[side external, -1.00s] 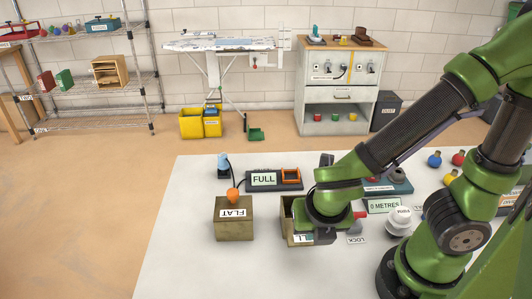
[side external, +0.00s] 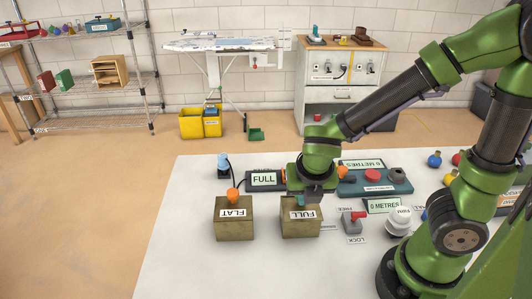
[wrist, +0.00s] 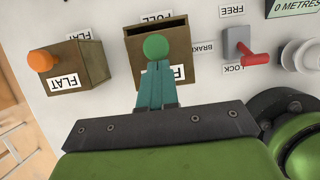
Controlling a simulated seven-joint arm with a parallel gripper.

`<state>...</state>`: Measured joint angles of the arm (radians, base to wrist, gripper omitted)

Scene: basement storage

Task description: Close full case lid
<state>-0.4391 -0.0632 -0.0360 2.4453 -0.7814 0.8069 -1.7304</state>
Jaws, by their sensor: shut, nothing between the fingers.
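The full case (side external: 300,231) is a brown box near the front of the table. Its FULL label now lies on its top side, on what looks like the lid (side external: 285,215). In the wrist view a dark gap shows along the far edge of the case (wrist: 131,43), so the lid looks slightly ajar. My gripper (side external: 300,200) is over the far part of the case. Its teal fingers are shut and empty, and partly cover the label. A green ball (wrist: 155,47) is at the fingertips; I cannot tell whether it is fixed to the lid.
The flat case (side external: 234,231) with an orange ball (side external: 233,195) stands left of the full case. A brake lever with a red handle (side external: 360,215) and a white knob (side external: 398,222) stand to the right. The table's front left is clear.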

